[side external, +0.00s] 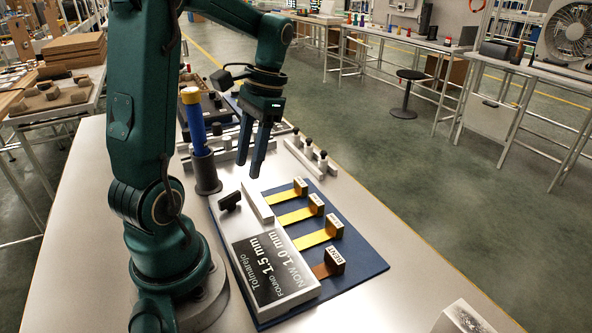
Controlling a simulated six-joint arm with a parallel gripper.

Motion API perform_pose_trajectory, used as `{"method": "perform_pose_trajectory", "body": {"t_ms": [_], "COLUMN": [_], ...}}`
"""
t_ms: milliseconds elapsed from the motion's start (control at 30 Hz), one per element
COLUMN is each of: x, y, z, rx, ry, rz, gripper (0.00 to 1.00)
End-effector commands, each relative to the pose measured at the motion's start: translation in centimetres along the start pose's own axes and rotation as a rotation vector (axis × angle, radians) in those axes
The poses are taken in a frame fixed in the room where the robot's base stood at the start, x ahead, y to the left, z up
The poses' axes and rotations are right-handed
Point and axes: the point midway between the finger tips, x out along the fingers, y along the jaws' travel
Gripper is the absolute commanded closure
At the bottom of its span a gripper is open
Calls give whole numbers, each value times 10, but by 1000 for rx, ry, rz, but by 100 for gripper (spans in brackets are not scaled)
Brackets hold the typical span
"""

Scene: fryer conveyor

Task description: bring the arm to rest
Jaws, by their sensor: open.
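My arm is dark green and stands on the white table at the left. My gripper (248,165) points down with its two dark blue fingers apart, open and with nothing between them. It hangs above the far end of the blue mat (370,262), to the right of a blue tool with a yellow top (194,120) that stands upright in a dark round holder (206,172). The fingertips appear close to a light grey bar (257,203) on the mat; the exact gap cannot be told.
Several labelled strips stand on the mat, three yellow (319,236) and one brown (329,265). A sign (272,272) reads "Tolmarejo". A small black piece (230,200) lies left of the bar. A black-knobbed rail (311,158) lies beyond. The table's right side is mostly clear.

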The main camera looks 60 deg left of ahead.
Motion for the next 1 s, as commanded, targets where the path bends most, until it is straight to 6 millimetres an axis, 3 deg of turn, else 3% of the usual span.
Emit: {"method": "perform_pose_trajectory", "body": {"t_ms": [200, 500, 700, 1000], "x": [-29, -37, -29, -25], "y": [55, 116, 140, 146], "z": [12, 41, 53, 48], "rx": [153, 281, 287, 195], "ry": [235, 566, 724, 773], "rz": [-87, -70, 6, 70], "gripper": [55, 55, 55, 55]}}
